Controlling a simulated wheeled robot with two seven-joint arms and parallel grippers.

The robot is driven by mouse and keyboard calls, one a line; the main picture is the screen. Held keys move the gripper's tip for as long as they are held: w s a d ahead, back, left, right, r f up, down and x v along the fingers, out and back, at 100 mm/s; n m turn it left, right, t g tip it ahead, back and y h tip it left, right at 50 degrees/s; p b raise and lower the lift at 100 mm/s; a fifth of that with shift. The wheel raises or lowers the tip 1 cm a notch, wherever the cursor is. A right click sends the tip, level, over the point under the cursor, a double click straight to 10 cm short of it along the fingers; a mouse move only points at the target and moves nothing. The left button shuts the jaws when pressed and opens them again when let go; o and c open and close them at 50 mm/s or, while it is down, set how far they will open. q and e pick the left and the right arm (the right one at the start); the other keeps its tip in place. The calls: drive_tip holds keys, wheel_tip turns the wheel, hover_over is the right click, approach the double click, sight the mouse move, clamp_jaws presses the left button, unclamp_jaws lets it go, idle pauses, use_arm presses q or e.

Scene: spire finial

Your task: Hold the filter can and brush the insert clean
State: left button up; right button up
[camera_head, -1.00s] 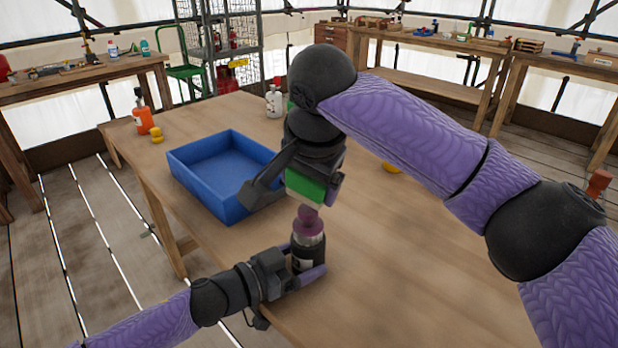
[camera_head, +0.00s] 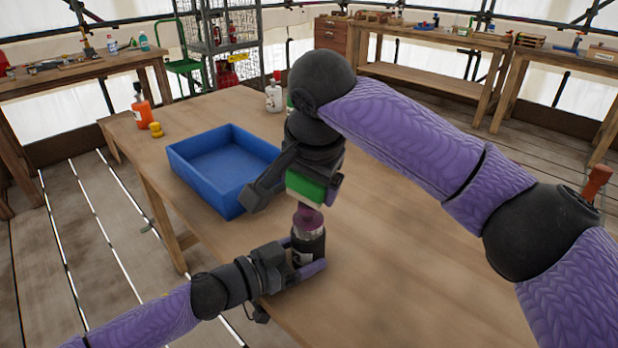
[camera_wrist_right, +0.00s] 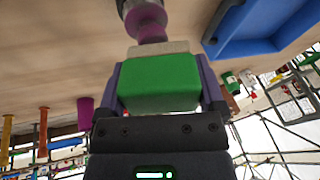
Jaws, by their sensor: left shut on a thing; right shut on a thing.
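The filter can (camera_head: 308,247) is a dark upright cylinder with a pale label and a grey upper band. A purple insert (camera_head: 307,218) stands out of its top. My left gripper (camera_head: 300,270) is shut around the can's lower part near the table's front edge. My right gripper (camera_head: 310,180) is shut on a green brush (camera_head: 304,188) with a pale bristle face, just above the insert. In the right wrist view, the brush (camera_wrist_right: 160,84) sits between both fingers. Its bristles meet or overlap the purple insert (camera_wrist_right: 151,30); actual contact is hard to tell.
A blue tray (camera_head: 178,168) lies left of the right gripper on the wooden table (camera_head: 420,270). An orange bottle (camera_head: 142,112), a yellow object (camera_head: 156,130) and a white bottle (camera_head: 273,97) stand farther back. The table right of the can is clear.

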drive_tip(key=shift+f, duration=0.25)
